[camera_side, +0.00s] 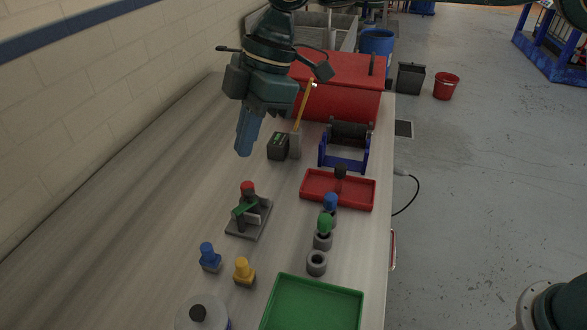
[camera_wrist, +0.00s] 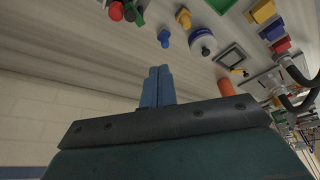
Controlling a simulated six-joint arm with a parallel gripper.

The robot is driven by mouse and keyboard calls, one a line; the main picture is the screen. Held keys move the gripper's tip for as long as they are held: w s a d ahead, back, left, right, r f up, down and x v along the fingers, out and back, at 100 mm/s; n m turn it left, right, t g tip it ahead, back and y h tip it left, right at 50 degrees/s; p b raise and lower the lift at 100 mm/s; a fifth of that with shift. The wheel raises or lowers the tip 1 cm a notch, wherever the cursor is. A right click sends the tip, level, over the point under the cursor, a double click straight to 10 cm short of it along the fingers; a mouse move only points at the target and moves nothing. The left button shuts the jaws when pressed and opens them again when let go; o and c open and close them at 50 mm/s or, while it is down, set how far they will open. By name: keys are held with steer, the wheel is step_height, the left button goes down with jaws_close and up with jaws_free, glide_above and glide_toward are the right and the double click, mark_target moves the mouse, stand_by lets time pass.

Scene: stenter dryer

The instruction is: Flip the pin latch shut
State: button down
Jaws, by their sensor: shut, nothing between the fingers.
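The pin latch appears to be the small dark-based fixture (camera_side: 248,218) in the middle of the bench, with a green flap and a red knob (camera_side: 247,187). The green flap (camera_side: 244,209) looks tilted; whether it is seated cannot be told. In the wrist view, the red knob (camera_wrist: 116,11) and some green show at the upper left edge, partly cut off. My gripper (camera_side: 243,152) hangs above the bench, behind and above the fixture, apart from it. Its blue fingers are together and empty, and they also show in the wrist view (camera_wrist: 159,70).
A blue peg (camera_side: 209,257) and a yellow peg (camera_side: 243,272) stand in front of the fixture. Right of it are grey cups (camera_side: 317,262), a red tray (camera_side: 318,199) and a green tray (camera_side: 312,303). A dark block (camera_side: 278,146) stands near my gripper. The bench's left side is clear.

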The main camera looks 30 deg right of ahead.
steer(key=s+d+r+m+t, duration=0.1)
steer(key=s+d+r+m, duration=0.1)
steer(key=d, duration=0.4)
steer(key=s+d+r+m+t, duration=0.1)
steer(key=s+d+r+m, duration=0.2)
steer(key=d, duration=0.4)
steer(key=s+d+r+m+t, duration=0.1)
steer(key=s+d+r+m, duration=0.1)
steer(key=s+d+m, duration=0.2)
steer(key=d, duration=0.3)
steer(key=shift+r+h, duration=0.4)
steer(key=shift+s, duration=0.2)
steer(key=s+d+f+m+t+h, duration=0.1)
steer(key=s+d+f+m, duration=0.2)
steer(key=s+d, duration=0.4)
steer(key=s+d+f+m+t+h, duration=0.1)
steer(key=s+d+f+m+h, duration=0.1)
steer(key=s+d+m, duration=0.4)
steer(key=s+d+f, duration=0.1)
steer(key=s, duration=0.2)
steer(key=shift+s+d+f+t, duration=0.15)
steer(key=shift+d+f+t, duration=0.1)
steer(key=shift+f+t, duration=0.05)
stand_by(0.3)
